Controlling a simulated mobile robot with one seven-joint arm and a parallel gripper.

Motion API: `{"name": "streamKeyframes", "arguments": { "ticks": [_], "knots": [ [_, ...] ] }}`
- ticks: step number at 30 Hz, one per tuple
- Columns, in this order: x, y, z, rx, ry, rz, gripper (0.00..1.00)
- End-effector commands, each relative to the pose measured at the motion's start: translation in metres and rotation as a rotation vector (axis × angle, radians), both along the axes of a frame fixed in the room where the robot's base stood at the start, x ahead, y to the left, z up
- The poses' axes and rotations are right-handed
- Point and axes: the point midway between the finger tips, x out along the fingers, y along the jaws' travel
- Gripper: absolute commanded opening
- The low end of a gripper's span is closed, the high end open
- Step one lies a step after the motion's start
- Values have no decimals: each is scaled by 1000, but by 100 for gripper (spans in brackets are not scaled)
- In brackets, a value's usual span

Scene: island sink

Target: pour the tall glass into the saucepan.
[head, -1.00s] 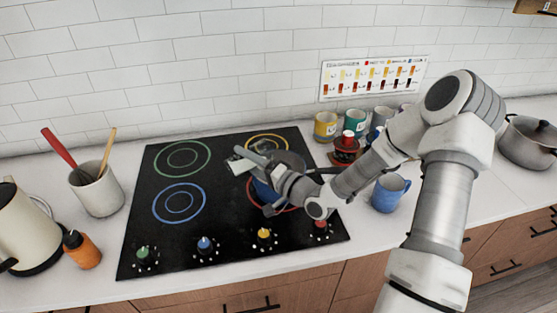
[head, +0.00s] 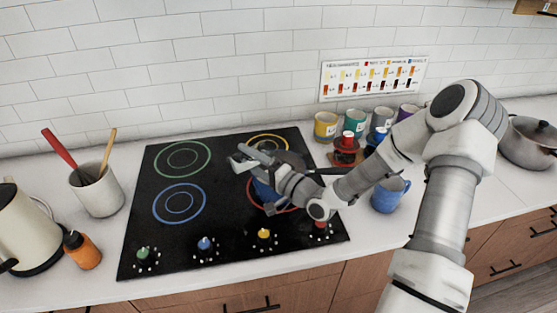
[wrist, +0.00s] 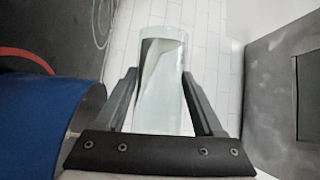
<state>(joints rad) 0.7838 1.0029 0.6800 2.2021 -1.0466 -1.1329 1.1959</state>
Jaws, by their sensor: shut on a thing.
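The tall glass (wrist: 160,100) is clear and stands out between the two fingers in the wrist view. My gripper (wrist: 160,82) is shut on it. The glass's contents cannot be made out. The blue saucepan (wrist: 40,125) shows at the left of the wrist view, beside the glass. In the head view the saucepan (head: 262,191) sits on the red-ringed burner, largely hidden by my gripper (head: 250,156), which is above it. The glass is hard to make out there, so its exact tilt and whether its mouth is over the pan cannot be told.
The black cooktop (head: 205,247) has free burners at the left. Coloured mugs (head: 325,124) and a red-lidded pot (head: 347,146) stand right of it, with a blue mug (head: 388,196) nearer. A utensil crock (head: 97,192), orange bottle (head: 82,250) and kettle (head: 25,235) stand left.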

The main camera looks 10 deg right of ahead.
Motion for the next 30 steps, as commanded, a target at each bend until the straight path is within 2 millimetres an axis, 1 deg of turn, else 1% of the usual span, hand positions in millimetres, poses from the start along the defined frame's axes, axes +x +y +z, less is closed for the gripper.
{"name": "streamKeyframes", "arguments": {
  "ticks": [18, 26, 28, 30],
  "knots": [
    [1, -2, 6, 73, 21, 0, 2],
    [1, -5, 12, 158, 45, -1, 2],
    [1, -2, 8, 109, 31, 3, 2],
    [0, 2, -4, -28, -11, 5, 2]
  ]
}}
